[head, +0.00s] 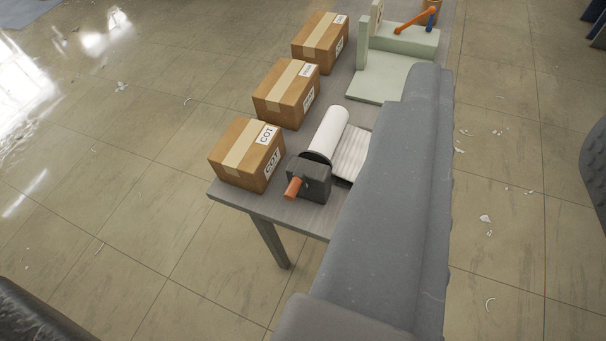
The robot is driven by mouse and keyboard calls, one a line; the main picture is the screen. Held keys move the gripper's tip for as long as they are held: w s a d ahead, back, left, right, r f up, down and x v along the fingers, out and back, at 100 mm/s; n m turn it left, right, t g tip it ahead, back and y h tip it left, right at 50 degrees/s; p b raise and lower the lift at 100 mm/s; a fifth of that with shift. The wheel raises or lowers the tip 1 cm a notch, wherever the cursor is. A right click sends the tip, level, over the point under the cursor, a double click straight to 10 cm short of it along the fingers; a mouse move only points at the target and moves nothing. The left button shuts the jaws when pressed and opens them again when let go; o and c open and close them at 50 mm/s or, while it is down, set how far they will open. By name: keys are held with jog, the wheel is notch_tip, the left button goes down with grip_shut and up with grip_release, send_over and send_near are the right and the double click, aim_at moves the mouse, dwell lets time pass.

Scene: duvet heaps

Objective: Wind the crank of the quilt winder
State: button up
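The quilt winder stands near the front end of the grey table (310,215). It has a white roll (329,133) and a dark grey box (312,180) at its near end. An orange crank handle (293,187) sticks out of the box's near left side. Pale ribbed cloth (352,153) lies beside the roll on its right. A large grey form in the foreground hides part of this cloth and the table's right side. My gripper's fingers do not show, and nothing is seen touching the crank handle.
Three taped cardboard boxes stand along the table's left side: near (238,160), middle (284,98) and far (319,45). At the back is a pale green fixture (400,45) with an orange lever (413,21). The tiled floor at left is open, with small scraps.

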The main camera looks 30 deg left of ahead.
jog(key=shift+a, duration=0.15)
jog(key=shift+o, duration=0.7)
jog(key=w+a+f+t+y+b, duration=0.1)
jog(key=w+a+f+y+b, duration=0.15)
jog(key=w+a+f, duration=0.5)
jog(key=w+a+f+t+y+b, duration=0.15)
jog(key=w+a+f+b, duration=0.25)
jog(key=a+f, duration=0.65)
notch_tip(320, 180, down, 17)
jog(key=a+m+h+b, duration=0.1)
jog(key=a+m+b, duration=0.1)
jog(key=b, duration=0.1)
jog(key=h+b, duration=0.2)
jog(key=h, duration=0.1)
send_near(294, 188)
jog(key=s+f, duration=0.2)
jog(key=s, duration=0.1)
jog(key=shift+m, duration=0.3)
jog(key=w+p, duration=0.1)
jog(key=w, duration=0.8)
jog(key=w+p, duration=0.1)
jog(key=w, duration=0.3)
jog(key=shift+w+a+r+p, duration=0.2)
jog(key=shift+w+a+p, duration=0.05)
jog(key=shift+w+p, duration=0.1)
